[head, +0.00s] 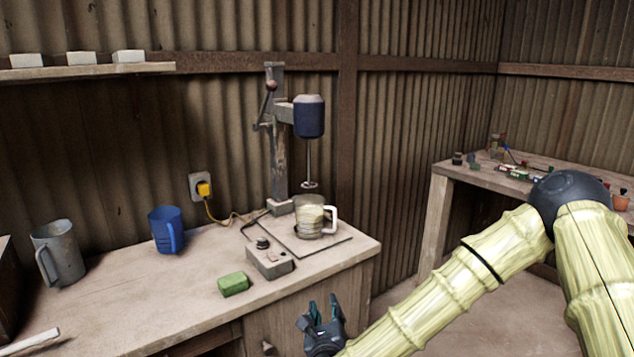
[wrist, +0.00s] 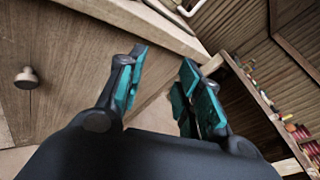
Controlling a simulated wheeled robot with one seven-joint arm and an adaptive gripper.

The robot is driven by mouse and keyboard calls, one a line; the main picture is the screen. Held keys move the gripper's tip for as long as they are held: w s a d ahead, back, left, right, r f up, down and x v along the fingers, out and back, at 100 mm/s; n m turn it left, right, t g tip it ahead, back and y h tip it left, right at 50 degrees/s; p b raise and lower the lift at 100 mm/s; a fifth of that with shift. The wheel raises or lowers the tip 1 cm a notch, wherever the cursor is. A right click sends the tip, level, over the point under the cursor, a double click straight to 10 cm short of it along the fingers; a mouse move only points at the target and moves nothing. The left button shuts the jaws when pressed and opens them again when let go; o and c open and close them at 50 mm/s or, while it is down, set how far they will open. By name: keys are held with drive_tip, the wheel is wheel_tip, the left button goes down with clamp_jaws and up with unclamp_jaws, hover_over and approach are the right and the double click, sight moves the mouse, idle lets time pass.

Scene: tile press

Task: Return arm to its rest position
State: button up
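My gripper (head: 323,312) is at the end of my bamboo-like arm, in front of the workbench's front edge and below the bench top. In the wrist view my gripper (wrist: 158,85) shows two dark fingers with teal pads spread apart and nothing between them. It touches nothing that I can see. The arm runs from the lower right of the head view, with a dark round elbow, down to the gripper.
The workbench (head: 190,308) holds a grey jug (head: 60,253), blue mug (head: 163,228), green block (head: 233,284), control box (head: 270,260) and a glass mug (head: 310,216) under a stand mixer (head: 309,117). A second table (head: 470,178) with small items stands at right. Floor between is clear.

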drive_tip(key=s+d+f+n+g+y+p, duration=0.15)
drive_tip(key=s+f+n+g, duration=0.25)
drive_tip(key=s+f+n, duration=0.6)
drive_tip(key=s+d+f+n+g+y+p, duration=0.1)
drive_tip(key=s+d+f+n+g+p, duration=0.25)
drive_tip(key=s+f+n, duration=0.65)
drive_tip(key=s+d+f+n+g+h+p, duration=0.1)
drive_tip(key=s+d+f+n+g, duration=0.3)
drive_tip(key=s+d, duration=0.4)
drive_tip(key=s+d+f+n+g+h+p, duration=0.1)
drive_tip(key=s+d+f+n+g+p, duration=0.1)
drive_tip(key=s+d+f+n+g, duration=0.2)
drive_tip(key=s+d+n, duration=0.3)
drive_tip(key=s, duration=0.5)
drive_tip(key=shift+d+g, duration=0.35)
drive_tip(key=shift+d, duration=0.05)
